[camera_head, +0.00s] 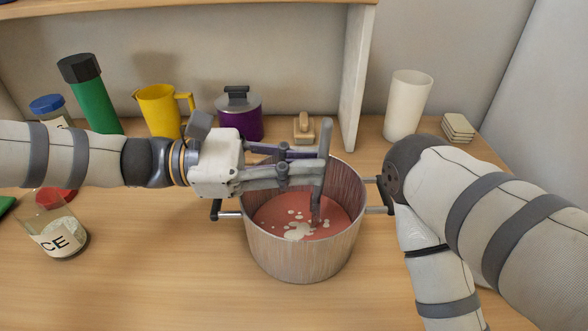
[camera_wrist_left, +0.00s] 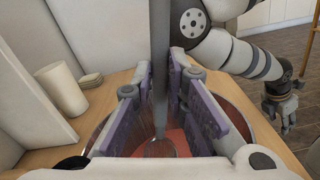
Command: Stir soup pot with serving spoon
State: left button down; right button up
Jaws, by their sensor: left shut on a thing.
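The soup pot (camera_head: 300,255) is a large metal pot with side handles, upright on the wooden counter. It holds red soup (camera_head: 335,215) with pale bits floating in it. The grey serving spoon (camera_head: 325,150) stands nearly upright, with its lower end in the soup. My left gripper (camera_head: 318,165) is over the pot and shut on the spoon's handle. In the left wrist view the spoon (camera_wrist_left: 160,70) runs between the purple finger pads down into the pot. My right gripper (camera_wrist_left: 280,108) hangs off to the right in that view, small and away from the pot.
A glass jar (camera_head: 60,238) stands at the left. A green bottle (camera_head: 95,100), yellow pitcher (camera_head: 160,110), purple pot (camera_head: 240,118) and white cup (camera_head: 408,105) line the back. My right arm fills the right side.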

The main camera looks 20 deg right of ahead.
pick_arm(q)
jog(key=a, duration=0.1)
jog(key=s+a+p, duration=0.1)
jog(key=shift+a, duration=0.4)
pick_arm(e)
jog(key=shift+w+r, duration=0.3)
jog(key=shift+r, duration=0.05)
dwell(0.5)
